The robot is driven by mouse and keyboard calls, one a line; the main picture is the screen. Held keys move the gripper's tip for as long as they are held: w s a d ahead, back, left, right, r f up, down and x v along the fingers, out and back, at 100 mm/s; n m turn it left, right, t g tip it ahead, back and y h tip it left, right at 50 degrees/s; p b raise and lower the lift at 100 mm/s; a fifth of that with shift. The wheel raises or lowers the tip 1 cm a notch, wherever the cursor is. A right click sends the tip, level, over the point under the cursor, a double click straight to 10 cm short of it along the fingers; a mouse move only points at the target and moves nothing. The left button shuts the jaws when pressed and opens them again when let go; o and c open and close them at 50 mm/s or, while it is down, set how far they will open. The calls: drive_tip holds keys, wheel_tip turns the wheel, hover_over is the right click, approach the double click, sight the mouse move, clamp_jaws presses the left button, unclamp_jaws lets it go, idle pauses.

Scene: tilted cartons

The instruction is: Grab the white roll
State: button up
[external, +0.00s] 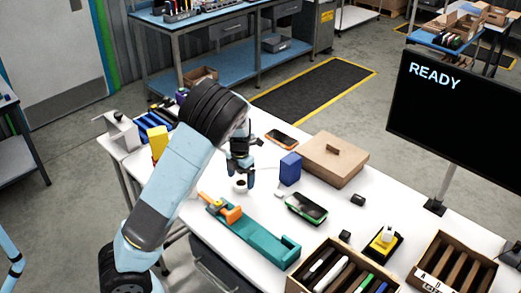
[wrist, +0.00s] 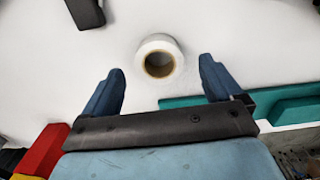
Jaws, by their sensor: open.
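The white roll (wrist: 160,40) lies on the white table, its ring face and brown core showing in the wrist view, just beyond the fingertips and roughly midway between them. In the external view the roll (external: 239,190) is small and partly hidden by my gripper, which is just above it. My gripper (wrist: 161,78) is open and empty, with one blue finger on each side. It also shows in the external view (external: 244,180), pointing down at the table.
A teal tray (external: 255,236) with an orange tool lies in front of the roll. A blue box (external: 290,169), a cardboard box (external: 331,165) and a green-edged phone-like device (external: 306,208) stand to the right. Wooden cartons (external: 343,270) line the front right. White table surface surrounds the roll.

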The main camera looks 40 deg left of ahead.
sight(241, 182)
wheel_tip(241, 182, down, 3)
drive_tip(key=shift+f, duration=0.15)
drive_tip(key=shift+c, duration=0.3)
drive_tip(key=shift+w, duration=0.1)
drive_tip(key=c, duration=1.1)
